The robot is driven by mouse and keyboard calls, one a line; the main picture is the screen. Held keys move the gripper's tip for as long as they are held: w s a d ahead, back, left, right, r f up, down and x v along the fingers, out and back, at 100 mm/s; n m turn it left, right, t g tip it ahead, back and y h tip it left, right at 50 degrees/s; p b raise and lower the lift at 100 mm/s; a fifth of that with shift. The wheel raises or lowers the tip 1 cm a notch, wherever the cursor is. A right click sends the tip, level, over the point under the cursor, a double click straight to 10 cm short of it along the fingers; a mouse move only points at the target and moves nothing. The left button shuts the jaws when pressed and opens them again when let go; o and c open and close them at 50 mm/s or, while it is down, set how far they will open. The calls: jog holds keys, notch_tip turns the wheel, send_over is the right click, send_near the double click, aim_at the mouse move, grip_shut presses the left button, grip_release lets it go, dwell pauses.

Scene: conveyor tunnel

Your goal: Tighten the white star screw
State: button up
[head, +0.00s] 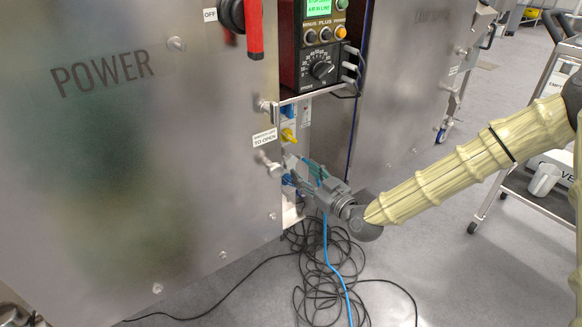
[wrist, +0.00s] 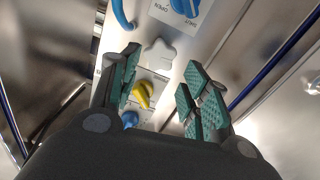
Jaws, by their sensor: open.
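The white star screw (wrist: 158,53) sits on a light panel in the wrist view, just beyond the gap between my fingertips. The screw appears apart from both fingers, slightly nearer the left one in the picture. In the head view my gripper (head: 299,172) points at the narrow panel strip below a yellow knob (head: 288,135). I cannot make out the star screw there; the fingers cover that area.
The yellow knob (wrist: 144,95) and a small blue knob (wrist: 130,119) show between my fingers. A larger blue knob (wrist: 185,6) is beyond the screw. A large POWER panel (head: 110,150) stands left. Black cables (head: 318,270) lie on the floor; a cart (head: 530,185) stands right.

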aim_at(292, 163)
jog(key=b+x, duration=0.2)
jog(key=x, duration=0.5)
jog(key=shift+w+a+b, duration=0.15)
jog(key=shift+w+b, duration=0.05)
jog(key=shift+b, duration=0.15)
jog(key=c, duration=0.7)
jog(key=shift+c, duration=0.2)
